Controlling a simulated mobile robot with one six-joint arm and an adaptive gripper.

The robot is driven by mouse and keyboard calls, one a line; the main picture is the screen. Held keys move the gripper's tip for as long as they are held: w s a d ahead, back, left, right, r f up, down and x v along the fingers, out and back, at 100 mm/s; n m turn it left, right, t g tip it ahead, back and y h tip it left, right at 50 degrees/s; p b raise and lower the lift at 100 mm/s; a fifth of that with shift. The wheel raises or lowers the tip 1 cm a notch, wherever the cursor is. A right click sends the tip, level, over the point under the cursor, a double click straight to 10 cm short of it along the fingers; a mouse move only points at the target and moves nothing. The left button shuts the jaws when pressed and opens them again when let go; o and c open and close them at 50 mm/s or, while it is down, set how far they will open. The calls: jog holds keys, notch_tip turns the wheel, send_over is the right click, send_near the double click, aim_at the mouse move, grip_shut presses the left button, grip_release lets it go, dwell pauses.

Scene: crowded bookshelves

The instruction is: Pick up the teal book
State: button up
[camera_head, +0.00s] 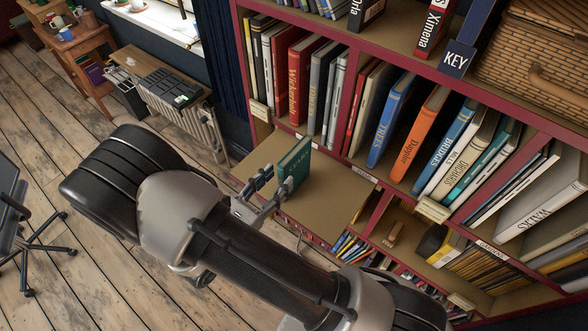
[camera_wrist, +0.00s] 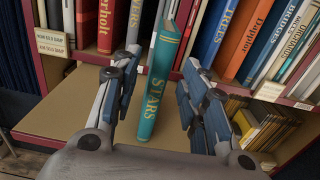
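The teal book (camera_head: 294,163) stands upright on a pull-out wooden board (camera_head: 325,205) in front of the bookcase. In the wrist view its teal spine (camera_wrist: 156,90) reads "STARS" and it leans slightly. My gripper (camera_head: 270,186) is at the near side of the book. In the wrist view my gripper (camera_wrist: 160,98) is open, with one finger on each side of the book. A gap shows between the book and each finger.
Full book rows stand behind, including a red book (camera_head: 301,80), a blue book (camera_head: 391,118) and an orange book (camera_head: 419,132). Another teal book (camera_head: 481,166) stands on the same shelf further right. The board is otherwise bare. A radiator (camera_head: 200,127) and a chair (camera_head: 22,215) are at left.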

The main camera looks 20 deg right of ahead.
aim_at(295, 161)
jog(key=x, duration=0.8)
jog(key=shift+d+r, duration=0.1)
jog(key=shift+r, duration=0.1)
jog(key=shift+c, duration=0.5)
grip_shut()
